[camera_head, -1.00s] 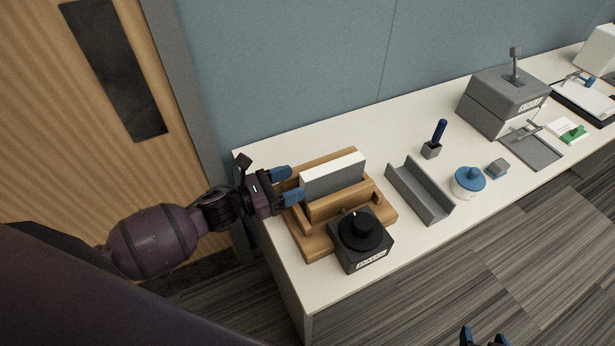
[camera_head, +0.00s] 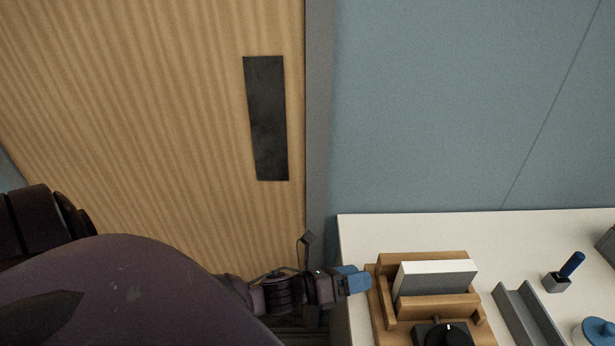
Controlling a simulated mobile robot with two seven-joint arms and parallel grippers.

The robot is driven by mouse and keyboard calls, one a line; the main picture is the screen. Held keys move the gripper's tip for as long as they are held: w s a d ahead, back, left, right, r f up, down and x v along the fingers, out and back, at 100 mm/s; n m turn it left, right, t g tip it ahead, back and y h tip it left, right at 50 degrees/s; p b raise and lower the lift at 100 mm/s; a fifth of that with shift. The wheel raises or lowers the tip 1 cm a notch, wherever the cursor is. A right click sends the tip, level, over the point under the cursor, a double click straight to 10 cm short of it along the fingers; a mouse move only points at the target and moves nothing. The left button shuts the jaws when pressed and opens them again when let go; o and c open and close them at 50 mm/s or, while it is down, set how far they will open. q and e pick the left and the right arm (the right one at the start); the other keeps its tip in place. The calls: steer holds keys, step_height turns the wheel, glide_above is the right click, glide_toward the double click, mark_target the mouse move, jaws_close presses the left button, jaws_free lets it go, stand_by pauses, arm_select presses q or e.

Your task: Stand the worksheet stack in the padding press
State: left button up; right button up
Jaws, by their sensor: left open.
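The padding press (camera_head: 386,312) is a wooden frame on the left end of the white table, with a black knob block (camera_head: 440,335) at its front, partly cut off by the picture's lower edge. The worksheet stack (camera_head: 436,280), white on top with a grey face, stands upright in the press between its wooden back and front bar. My left gripper (camera_head: 357,281) has blue fingertips and is open and empty. It is just left of the press, apart from the stack. My right gripper is not in view.
A grey angled channel (camera_head: 527,318) lies right of the press. Beyond it are a blue-handled tool in a small grey holder (camera_head: 557,283) and a blue-lidded pot (camera_head: 597,331). The table (camera_head: 500,229) is bare along the wall. A wooden door (camera_head: 200,130) is at left.

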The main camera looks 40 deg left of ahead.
arm_select(q)
steer(key=s+a+f+n+g+y, duration=0.1)
steer(key=s+f+n+y, duration=0.3)
steer(key=n, duration=1.2)
steer(key=s+a+f+n+g+y, duration=0.2)
steer(key=s+f+n+y, duration=0.3)
steer(key=n, duration=1.1)
steer(key=shift+s+a+f+n, duration=0.3)
steer(key=shift+s+a+f, duration=0.15)
steer(key=shift+s, duration=0.55)
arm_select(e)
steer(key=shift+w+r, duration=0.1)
arm_select(q)
steer(key=shift+d, duration=0.1)
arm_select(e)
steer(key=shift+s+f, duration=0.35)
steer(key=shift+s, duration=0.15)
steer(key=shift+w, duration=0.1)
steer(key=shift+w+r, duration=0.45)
